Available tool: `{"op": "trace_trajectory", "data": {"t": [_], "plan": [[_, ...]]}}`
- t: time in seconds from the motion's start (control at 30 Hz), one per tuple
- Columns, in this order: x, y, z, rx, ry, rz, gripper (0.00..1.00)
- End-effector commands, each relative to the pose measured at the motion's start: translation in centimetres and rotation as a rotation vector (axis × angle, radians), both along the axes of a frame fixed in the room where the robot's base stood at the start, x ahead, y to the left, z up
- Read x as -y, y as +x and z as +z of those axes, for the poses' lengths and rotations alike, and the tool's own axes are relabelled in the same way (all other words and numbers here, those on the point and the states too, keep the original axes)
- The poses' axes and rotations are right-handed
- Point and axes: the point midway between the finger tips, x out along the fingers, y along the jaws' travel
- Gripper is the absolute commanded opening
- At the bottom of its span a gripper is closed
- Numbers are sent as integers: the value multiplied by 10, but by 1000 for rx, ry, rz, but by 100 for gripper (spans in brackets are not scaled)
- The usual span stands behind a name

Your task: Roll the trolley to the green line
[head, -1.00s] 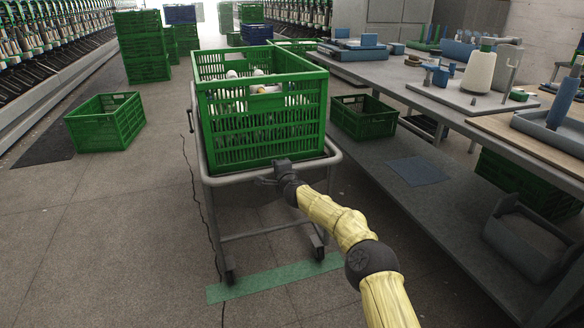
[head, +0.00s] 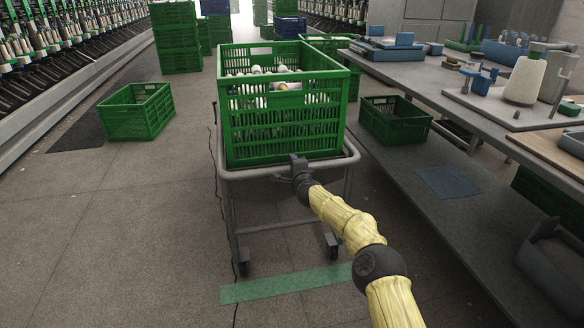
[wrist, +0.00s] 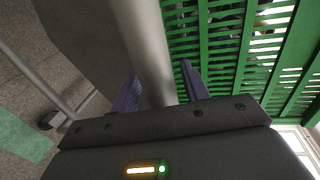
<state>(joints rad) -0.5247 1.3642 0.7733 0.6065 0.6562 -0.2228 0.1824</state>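The trolley (head: 232,210) is a grey tubular frame on castors. It carries a green slatted crate (head: 268,135) with white cones inside. The green line (head: 285,284) is a flat strip on the floor, on the near side of the trolley's near castors, very close to them. My gripper (head: 298,172) is at the trolley's near top rail. In the wrist view, the fingers of my gripper (wrist: 160,88) sit on both sides of the grey rail (wrist: 150,50) and appear closed on it. The green line shows at the left there (wrist: 22,138). The far castors are hidden.
A long workbench (head: 500,140) with a lower shelf (head: 420,215) runs along the right, close to the trolley. A green crate (head: 137,111) stands on the floor at left. Stacked crates (head: 176,40) stand farther back. The floor at front left is clear.

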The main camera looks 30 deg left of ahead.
Motion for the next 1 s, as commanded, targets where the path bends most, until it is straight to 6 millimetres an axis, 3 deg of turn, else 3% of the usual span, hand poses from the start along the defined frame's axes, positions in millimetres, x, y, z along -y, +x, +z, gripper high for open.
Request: {"op": "trace_trajectory", "data": {"t": [0.37, 1.0], "plan": [[-5, -5, 0, -1, 0, 8, 46], [18, -29, 8, -2, 1, 8, 46]]}}
